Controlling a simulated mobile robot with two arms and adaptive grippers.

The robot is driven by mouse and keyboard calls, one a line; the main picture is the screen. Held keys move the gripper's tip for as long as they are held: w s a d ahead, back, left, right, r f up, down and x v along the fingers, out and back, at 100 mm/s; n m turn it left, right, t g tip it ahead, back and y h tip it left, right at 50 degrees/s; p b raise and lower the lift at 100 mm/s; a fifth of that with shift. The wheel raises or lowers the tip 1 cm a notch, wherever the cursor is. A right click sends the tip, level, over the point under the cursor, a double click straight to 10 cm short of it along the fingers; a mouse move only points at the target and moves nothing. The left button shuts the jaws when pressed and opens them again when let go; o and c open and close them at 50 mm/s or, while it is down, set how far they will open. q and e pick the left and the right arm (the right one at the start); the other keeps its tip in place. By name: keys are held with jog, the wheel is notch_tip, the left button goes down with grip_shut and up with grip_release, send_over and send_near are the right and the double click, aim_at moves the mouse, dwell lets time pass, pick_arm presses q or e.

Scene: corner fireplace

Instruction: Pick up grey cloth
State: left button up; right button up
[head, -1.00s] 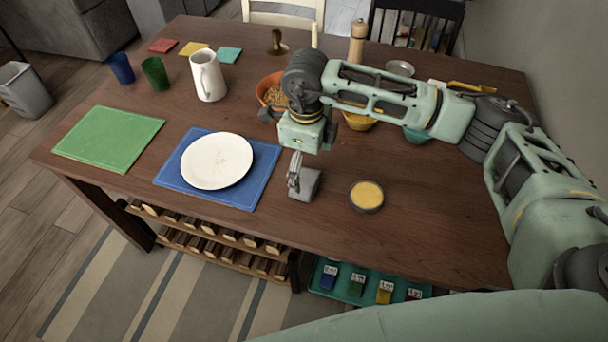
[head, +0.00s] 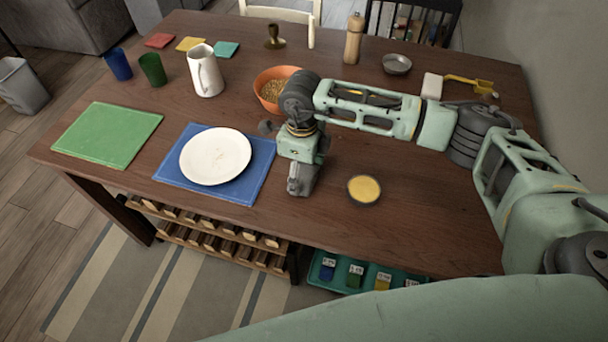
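My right gripper (head: 301,186) points down at the table's front part, between the blue placemat (head: 258,178) and a small dish of yellow stuff (head: 363,190). Its fingers are low, at or just above the wood. A small grey patch at the fingertips may be the grey cloth, but it blends with the grey fingers and I cannot separate the two. No other grey cloth shows clearly. Whether the fingers are open or shut on it is not clear. My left gripper is not in view.
A white plate (head: 215,156) lies on the blue placemat. A green placemat (head: 106,135), white jug (head: 205,72), orange bowl (head: 270,90) and pepper mill (head: 353,40) stand farther off. Below the table's front edge are a bottle rack (head: 215,240) and teal tray (head: 322,282).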

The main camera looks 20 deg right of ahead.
aim_at(305, 172)
jog(key=c, duration=0.4)
jog(key=shift+r, duration=0.45)
jog(key=r, duration=0.1)
jog(key=r+b, duration=0.1)
jog(key=r, duration=0.1)
jog(key=shift+s+d+r, duration=0.2)
jog(key=shift+d+r, duration=0.05)
jog(key=shift+d, duration=0.1)
jog(key=s+d+r, duration=0.2)
jog(key=s+d+r+b, duration=0.1)
jog(key=s+d+r, duration=0.1)
jog(key=s, duration=0.1)
jog(key=s+d+r, duration=0.2)
jog(key=s+d, duration=0.1)
jog(key=shift+s+r+b, duration=0.25)
jog(key=shift+r+b, duration=0.1)
jog(key=shift+b, duration=0.05)
jog(key=o, duration=0.5)
jog(key=shift+a, duration=0.1)
jog(key=c, duration=0.4)
jog(key=shift+c, duration=0.2)
